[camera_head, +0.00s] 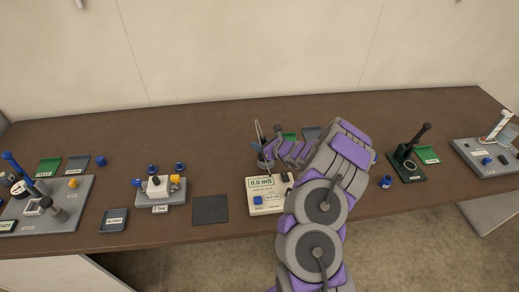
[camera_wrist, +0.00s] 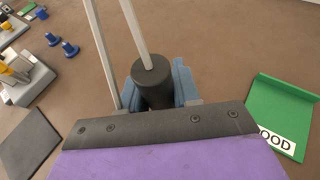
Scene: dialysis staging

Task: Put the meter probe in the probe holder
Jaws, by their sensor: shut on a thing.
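My gripper (camera_wrist: 158,92) has blue fingers on either side of a black cylinder, the handle of the meter probe (camera_wrist: 154,82), and is shut on it. A thin metal rod runs up from the handle; a second pale rod stands to its left, and I cannot tell what it belongs to. In the head view my gripper (camera_head: 266,158) is just behind the meter (camera_head: 267,196), which reads 0.0 mS. My arm hides part of this area. I cannot make out the probe holder for certain.
A green GOOD tray (camera_wrist: 284,104) lies right of my gripper in the wrist view. A dark mat (camera_head: 210,209) and a grey valve block (camera_head: 160,192) are left of the meter. A dark green stand (camera_head: 407,166) and blue cap (camera_head: 386,182) are to the right.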

